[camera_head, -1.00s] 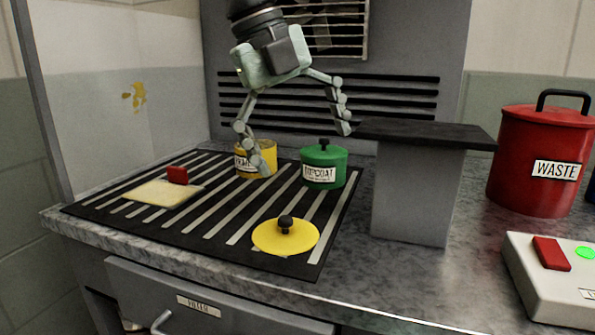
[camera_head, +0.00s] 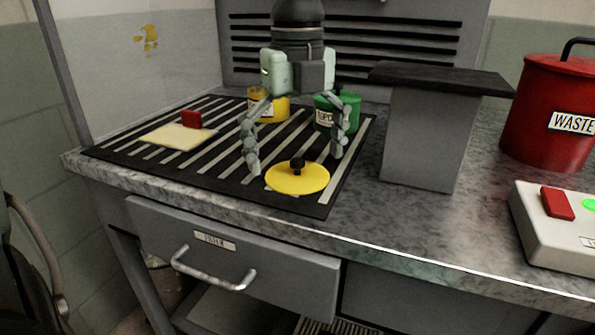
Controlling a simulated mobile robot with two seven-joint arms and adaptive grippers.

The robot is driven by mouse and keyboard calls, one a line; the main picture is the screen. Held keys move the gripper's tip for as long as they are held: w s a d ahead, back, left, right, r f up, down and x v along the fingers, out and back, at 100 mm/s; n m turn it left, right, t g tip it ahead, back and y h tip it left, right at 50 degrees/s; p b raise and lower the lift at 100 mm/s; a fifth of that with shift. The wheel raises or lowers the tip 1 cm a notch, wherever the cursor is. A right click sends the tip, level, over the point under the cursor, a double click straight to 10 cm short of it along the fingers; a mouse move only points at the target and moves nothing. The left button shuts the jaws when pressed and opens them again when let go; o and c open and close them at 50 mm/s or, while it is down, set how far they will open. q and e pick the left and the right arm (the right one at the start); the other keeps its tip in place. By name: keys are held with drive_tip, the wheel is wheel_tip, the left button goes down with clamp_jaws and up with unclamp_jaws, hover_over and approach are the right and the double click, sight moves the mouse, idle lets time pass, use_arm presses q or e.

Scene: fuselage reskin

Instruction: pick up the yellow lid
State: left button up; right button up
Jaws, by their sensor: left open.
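The yellow lid (camera_head: 311,184) lies flat near the front right of the black-and-white striped mat (camera_head: 217,170), its black knob (camera_head: 297,165) pointing up. My left gripper (camera_head: 296,162) is open and empty, pointing down, with its two fingers spread to the left and right of the knob in the picture. I cannot tell its exact height over the lid. The yellow can (camera_head: 270,109) and the green lidded can (camera_head: 324,112) stand behind the gripper, each partly hidden by it. My right gripper is not in view.
A grey stand with a dark flat top (camera_head: 435,80) rises to the right of the mat. A red waste bin (camera_head: 545,110) and a white button box (camera_head: 560,225) are farther right. A pale pad with a red block (camera_head: 191,119) lies at the mat's left. A drawer (camera_head: 225,255) is below.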

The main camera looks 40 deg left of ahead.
use_arm(q)
drive_tip(key=shift+c, duration=0.6)
clamp_jaws()
